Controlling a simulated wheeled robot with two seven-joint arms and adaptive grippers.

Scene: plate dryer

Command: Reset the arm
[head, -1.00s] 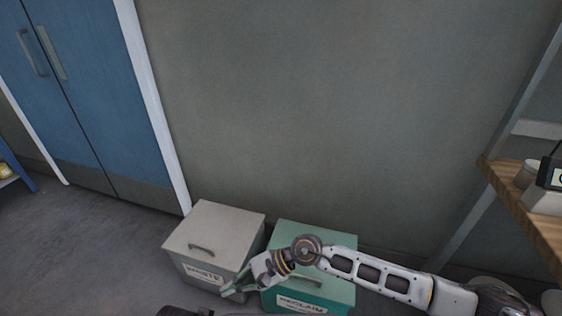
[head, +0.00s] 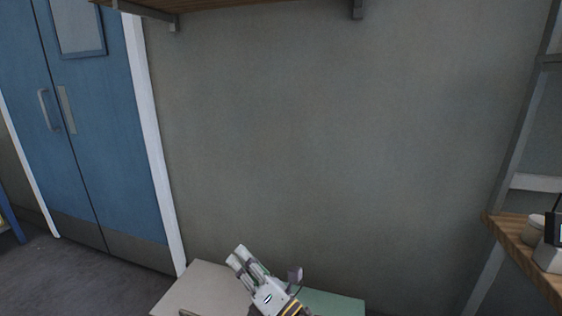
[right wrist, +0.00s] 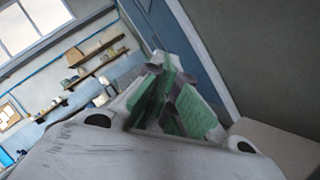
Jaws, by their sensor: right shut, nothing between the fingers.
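My right gripper (head: 241,257) shows at the bottom middle of the head view, raised in front of the two bins and pointing up and to the left. It is shut and empty. Its green finger pads also show in the right wrist view (right wrist: 172,98), close together. My left gripper is in neither view.
A grey bin (head: 190,285) and a green bin (head: 338,303) stand against the wall at the bottom. Blue double doors (head: 105,140) are at the left. A wooden shelf (head: 520,250) with small items is at the right. Another shelf (head: 250,3) crosses the top.

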